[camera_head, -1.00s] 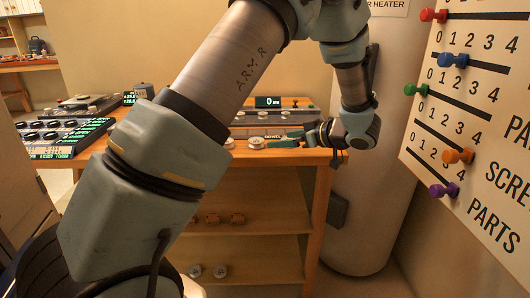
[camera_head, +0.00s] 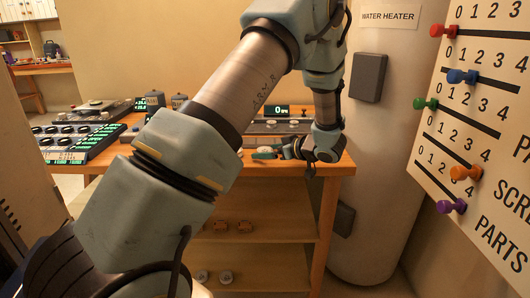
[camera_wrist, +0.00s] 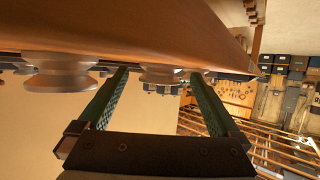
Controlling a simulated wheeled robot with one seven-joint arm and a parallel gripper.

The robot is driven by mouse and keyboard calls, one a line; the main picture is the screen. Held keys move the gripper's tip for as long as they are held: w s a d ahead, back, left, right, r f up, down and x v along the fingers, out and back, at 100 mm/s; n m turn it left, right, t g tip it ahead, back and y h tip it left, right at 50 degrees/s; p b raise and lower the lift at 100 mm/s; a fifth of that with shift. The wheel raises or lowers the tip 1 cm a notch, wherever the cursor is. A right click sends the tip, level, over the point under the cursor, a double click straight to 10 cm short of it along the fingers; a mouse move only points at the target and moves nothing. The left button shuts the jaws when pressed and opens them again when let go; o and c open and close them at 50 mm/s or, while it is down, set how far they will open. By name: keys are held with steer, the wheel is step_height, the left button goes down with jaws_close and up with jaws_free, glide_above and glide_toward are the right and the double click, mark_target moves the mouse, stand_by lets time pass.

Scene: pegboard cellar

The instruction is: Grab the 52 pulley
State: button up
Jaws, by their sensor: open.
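Several spool-like pulleys stand on the wooden bench top; no number 52 can be read on any of them. In the wrist view, where the bench appears upside down, one metallic pulley (camera_wrist: 160,74) shows between the fingertips of my gripper (camera_wrist: 158,78). The jaws are open, with a green finger on each side, and I cannot tell whether they touch it. A larger pale pulley (camera_wrist: 58,73) is outside the left finger. In the head view my gripper (camera_head: 272,154) is low over the bench's front right, pointing left, beside a pale pulley (camera_head: 265,149).
The bench (camera_head: 340,167) has a display reading 0 (camera_head: 277,111) at its back. Lower shelves hold orange pieces (camera_head: 245,226) and pale ones (camera_head: 225,276). A water heater (camera_head: 385,130) stands right of the bench, and a pegboard sign (camera_head: 480,120) hangs far right.

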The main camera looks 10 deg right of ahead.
steer(key=c, duration=1.5)
